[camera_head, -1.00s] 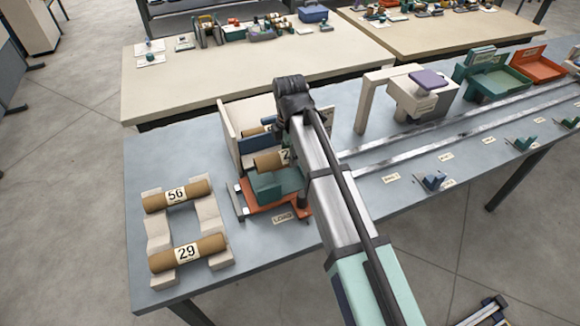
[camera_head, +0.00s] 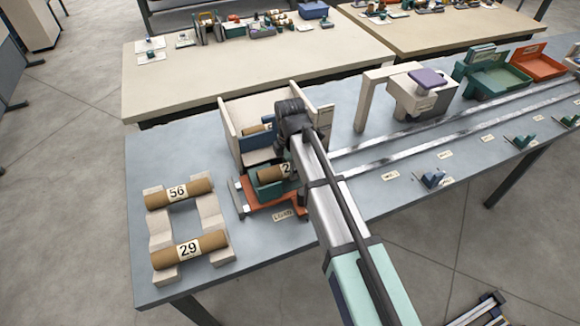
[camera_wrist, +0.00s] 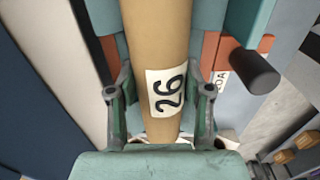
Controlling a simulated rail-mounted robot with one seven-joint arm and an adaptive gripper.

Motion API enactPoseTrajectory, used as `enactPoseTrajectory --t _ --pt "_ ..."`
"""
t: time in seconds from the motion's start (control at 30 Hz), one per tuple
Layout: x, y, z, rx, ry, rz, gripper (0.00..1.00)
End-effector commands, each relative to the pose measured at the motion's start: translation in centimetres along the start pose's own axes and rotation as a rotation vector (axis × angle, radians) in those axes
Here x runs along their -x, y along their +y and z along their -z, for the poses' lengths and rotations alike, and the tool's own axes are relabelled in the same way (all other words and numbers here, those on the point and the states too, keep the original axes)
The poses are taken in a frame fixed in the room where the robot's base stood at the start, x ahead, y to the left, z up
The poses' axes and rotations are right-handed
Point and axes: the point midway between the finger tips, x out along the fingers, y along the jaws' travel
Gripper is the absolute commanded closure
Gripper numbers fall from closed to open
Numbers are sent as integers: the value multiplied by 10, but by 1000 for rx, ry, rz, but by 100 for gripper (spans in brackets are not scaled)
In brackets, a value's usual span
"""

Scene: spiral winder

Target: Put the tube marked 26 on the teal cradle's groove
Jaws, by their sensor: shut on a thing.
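The tube marked 26 (camera_wrist: 160,50) is tan with a white label and lies lengthwise between the fingers of my gripper (camera_wrist: 160,108) in the wrist view. My gripper is shut on it. In the head view the tube's left end (camera_head: 270,175) shows at the teal cradle (camera_head: 272,192), with teal on its near and far sides. It looks in or very close to the groove; contact is hard to tell. In the wrist view teal blocks (camera_wrist: 140,165) show around the tube. My arm hides the tube's right end in the head view.
The cradle stands on an orange carriage (camera_head: 245,208) by the LOAD label. A pale walled box (camera_head: 228,128) with another tube stands just behind. Tubes 56 (camera_head: 180,192) and 29 (camera_head: 190,249) lie on a pale rack (camera_head: 160,232) at left. Rails (camera_head: 430,130) run right.

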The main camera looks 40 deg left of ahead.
Motion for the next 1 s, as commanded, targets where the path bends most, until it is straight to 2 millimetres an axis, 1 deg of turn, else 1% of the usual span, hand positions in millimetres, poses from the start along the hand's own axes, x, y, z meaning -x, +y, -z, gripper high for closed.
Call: enactPoseTrajectory --t 0.07,0.1,0.13,0.47,0.63,0.77,1.0 --pt "-3 0 0 0 0 0 85" --pt "-2 0 0 0 0 0 36" --pt "-2 0 0 0 0 0 25" --pt "-1 0 0 0 0 0 25" --pt "8 1 0 0 0 -2 25" --pt "24 1 0 0 0 -3 25" --pt "67 2 0 0 0 -4 25"
